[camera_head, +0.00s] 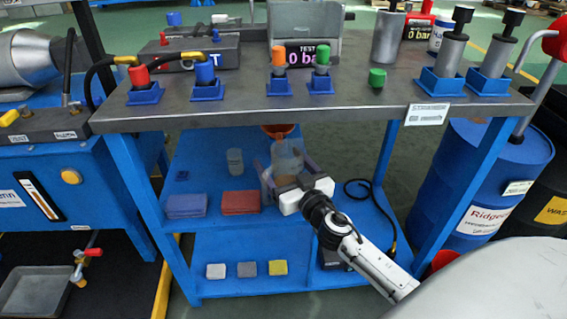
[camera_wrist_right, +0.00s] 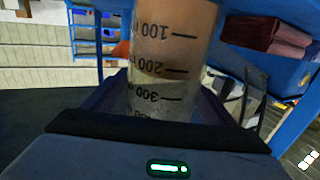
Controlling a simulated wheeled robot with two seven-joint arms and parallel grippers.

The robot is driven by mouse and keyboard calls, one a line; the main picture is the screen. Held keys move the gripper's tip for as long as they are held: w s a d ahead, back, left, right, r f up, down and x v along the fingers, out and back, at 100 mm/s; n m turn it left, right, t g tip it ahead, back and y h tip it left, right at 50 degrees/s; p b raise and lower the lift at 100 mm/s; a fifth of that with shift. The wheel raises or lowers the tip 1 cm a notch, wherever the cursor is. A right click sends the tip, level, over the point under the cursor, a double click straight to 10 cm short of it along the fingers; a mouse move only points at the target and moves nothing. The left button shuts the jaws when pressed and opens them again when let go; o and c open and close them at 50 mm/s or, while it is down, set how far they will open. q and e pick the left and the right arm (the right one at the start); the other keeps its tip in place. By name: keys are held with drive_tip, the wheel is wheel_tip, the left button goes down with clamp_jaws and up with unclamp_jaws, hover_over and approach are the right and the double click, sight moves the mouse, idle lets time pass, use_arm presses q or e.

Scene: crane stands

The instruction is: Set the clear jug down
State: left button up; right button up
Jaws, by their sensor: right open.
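The clear jug (camera_head: 288,155) stands upright on the blue lower shelf (camera_head: 310,225) of the workbench, as far as I can tell; my gripper hides its base. It has dark graduation marks and brownish contents low down. It fills the middle of the right wrist view (camera_wrist_right: 168,65), where its numbers appear upside down. My right gripper (camera_head: 285,168) reaches in from the front right, low over the shelf. Its fingers are open on either side of the jug. Whether either finger touches it, I cannot tell. My left gripper is not in view.
An orange bowl-like item (camera_head: 278,130) sits behind the jug, and a small clear beaker (camera_head: 235,161) to its left. Folded red cloths (camera_head: 240,202) and blue cloths (camera_head: 186,205) lie left of my gripper. A black cable (camera_head: 372,190) lies right. The bench top (camera_head: 230,112) overhangs the shelf.

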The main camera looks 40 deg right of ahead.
drive_tip(key=shift+r, duration=0.35)
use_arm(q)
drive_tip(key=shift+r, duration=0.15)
use_arm(e)
drive_tip(key=s+a, duration=0.2)
drive_tip(key=s, duration=1)
drive_tip(key=shift+f, duration=0.15)
drive_tip(key=shift+w, duration=0.1)
